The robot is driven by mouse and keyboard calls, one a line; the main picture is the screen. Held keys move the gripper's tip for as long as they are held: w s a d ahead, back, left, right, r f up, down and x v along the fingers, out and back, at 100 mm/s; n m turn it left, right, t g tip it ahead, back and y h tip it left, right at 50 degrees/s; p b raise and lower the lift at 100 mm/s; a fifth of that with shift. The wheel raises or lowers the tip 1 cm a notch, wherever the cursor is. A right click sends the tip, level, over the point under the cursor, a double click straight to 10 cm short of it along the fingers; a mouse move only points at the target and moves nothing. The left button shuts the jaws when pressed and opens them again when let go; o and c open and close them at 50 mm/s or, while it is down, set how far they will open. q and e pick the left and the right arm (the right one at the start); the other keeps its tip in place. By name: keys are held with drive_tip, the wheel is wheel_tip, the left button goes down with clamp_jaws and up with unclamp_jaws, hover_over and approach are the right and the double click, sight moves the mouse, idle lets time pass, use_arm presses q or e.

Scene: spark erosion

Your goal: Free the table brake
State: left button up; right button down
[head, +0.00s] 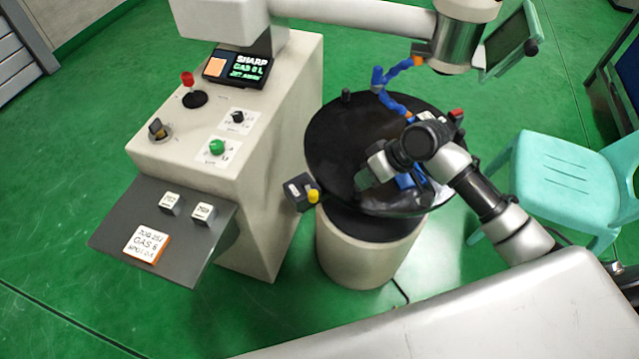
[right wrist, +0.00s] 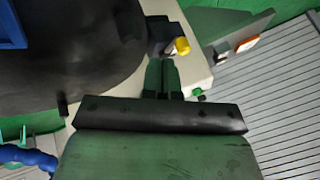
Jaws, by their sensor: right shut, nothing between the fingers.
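The round black table (head: 335,125) stands on a pale drum-shaped base. At its near left rim is a small dark box (head: 296,187) with a yellow knob (head: 313,196), which looks like the brake. In the right wrist view the yellow knob (right wrist: 182,46) lies just beyond my fingertips, slightly to the right, with the box (right wrist: 160,32) beside it. My right gripper (head: 362,180) is over the near part of the table, to the right of the knob. Its fingers (right wrist: 162,66) are shut with nothing between them and appear apart from the knob. My left gripper is out of view.
A pale console (head: 262,150) with a red-topped lever (head: 188,82), a green button (head: 217,147) and a grey shelf (head: 120,215) stands left. A blue jointed hose (head: 388,88) rises over the table. A turquoise chair (head: 550,170) stands right.

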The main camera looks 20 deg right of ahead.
sight(309, 189)
drive_tip(key=shift+w+d+r+m+y, duration=0.3)
drive_tip(key=shift+w+d+r, duration=0.8)
drive_tip(key=shift+r, duration=0.05)
drive_tip(key=x, duration=1)
drive_tip(key=shift+w, duration=0.15)
drive_tip(key=shift+s+a+p, duration=0.15)
drive_tip(key=shift+a+p, duration=0.05)
drive_tip(key=shift+a, duration=0.4)
drive_tip(key=shift+s+a+p, duration=0.15)
drive_tip(key=shift+a, duration=0.5)
drive_tip(key=shift+s+a, duration=0.25)
drive_tip(key=shift+a, duration=0.45)
